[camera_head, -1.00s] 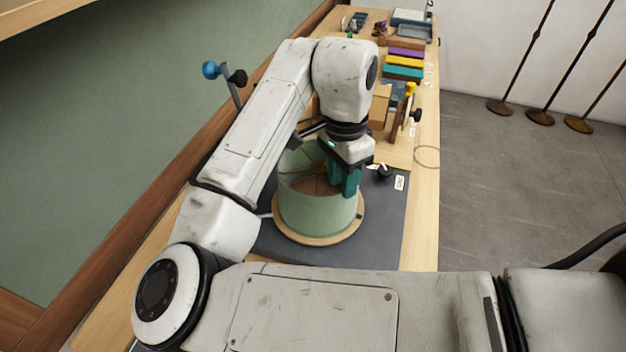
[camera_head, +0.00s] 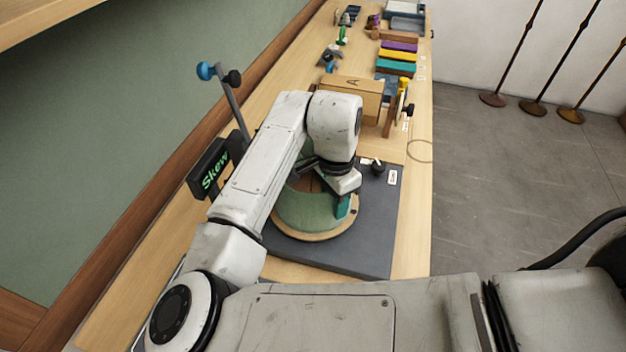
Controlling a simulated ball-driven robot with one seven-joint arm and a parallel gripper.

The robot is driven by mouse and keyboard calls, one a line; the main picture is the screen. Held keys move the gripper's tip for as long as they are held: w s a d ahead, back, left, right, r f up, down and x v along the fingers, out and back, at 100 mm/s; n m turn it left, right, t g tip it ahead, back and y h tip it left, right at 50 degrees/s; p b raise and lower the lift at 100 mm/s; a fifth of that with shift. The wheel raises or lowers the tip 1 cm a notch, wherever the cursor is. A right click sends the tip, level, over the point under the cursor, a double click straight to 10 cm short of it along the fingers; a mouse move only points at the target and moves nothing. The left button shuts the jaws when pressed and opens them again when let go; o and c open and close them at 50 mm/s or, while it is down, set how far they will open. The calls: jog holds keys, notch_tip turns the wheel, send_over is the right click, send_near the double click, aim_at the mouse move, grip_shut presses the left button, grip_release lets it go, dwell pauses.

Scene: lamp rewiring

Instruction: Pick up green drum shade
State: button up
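The green drum shade (camera_head: 305,217) stands upright on a round wooden base (camera_head: 312,238) on the dark mat (camera_head: 368,240). It is open at the top, and my arm hides part of its left and back. My gripper (camera_head: 343,206) points down at the shade's right wall, with its teal fingers low at the rim. One finger shows near the wall. The picture does not show clearly whether the fingers are closed on the wall.
A black display reading "Skew" (camera_head: 210,170) and a post with a blue knob (camera_head: 207,71) stand left of the mat. A wooden box (camera_head: 352,93) and coloured blocks (camera_head: 397,57) are behind. Lamp stands (camera_head: 533,107) are on the floor at right.

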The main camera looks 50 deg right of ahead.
grip_shut()
jog(key=shift+r, duration=0.15)
dwell(0.4)
